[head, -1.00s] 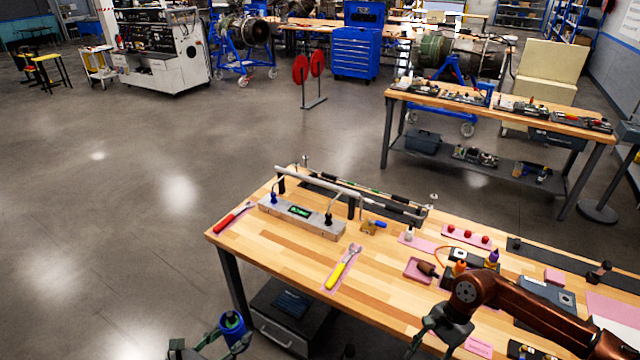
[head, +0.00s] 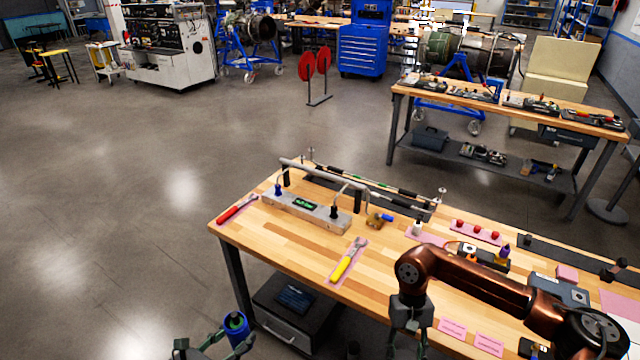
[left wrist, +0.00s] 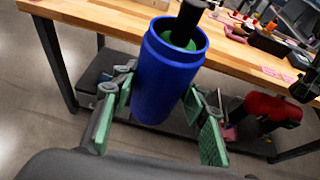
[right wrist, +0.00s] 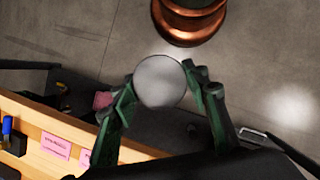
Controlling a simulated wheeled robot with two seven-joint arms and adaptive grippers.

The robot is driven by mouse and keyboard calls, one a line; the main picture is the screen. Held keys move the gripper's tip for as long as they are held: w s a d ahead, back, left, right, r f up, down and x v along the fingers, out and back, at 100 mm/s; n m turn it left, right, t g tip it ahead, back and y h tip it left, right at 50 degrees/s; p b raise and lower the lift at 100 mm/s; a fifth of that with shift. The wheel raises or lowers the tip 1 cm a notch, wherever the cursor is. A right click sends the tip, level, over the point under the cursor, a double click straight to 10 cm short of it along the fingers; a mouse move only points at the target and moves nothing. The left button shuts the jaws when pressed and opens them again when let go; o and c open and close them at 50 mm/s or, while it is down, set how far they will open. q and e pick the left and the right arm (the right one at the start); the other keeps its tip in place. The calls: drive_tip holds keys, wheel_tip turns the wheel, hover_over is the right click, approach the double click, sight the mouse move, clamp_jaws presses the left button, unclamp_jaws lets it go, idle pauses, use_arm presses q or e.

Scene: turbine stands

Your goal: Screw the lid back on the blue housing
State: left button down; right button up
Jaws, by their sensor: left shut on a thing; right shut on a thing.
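The blue housing (head: 237,326) is upright in my left gripper (head: 218,343), off the front left edge of the bench. In the left wrist view the housing (left wrist: 168,85) sits between the green-padded fingers, its open top showing a green inside and a black cylinder (left wrist: 188,20) at its mouth. My right gripper (right wrist: 160,78) is shut on a round pale grey disc, apparently the lid (right wrist: 159,84). In the head view my right gripper (head: 408,335) points down over the bench's front edge, right of the housing; the lid cannot be made out there.
The wooden bench (head: 290,248) holds a grey device (head: 305,212), a yellow-handled wrench (head: 345,262), a red-handled tool (head: 237,208) and pink labels. A dark drawer unit (head: 290,312) stands under it. The floor to the left is clear.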

use_arm(q)
drive_tip(key=shift+r, duration=0.1)
idle(0.5)
drive_tip(key=w+d+f+m+g+h, duration=0.2)
drive_tip(key=d+m+g+h, duration=0.4)
drive_tip(key=d, duration=0.9)
drive_tip(key=shift+w+d+f+m+g, duration=0.15)
drive_tip(key=shift+d+m+g, duration=0.3)
drive_tip(key=shift+m, duration=0.55)
drive_tip(key=shift+a+f, duration=0.1)
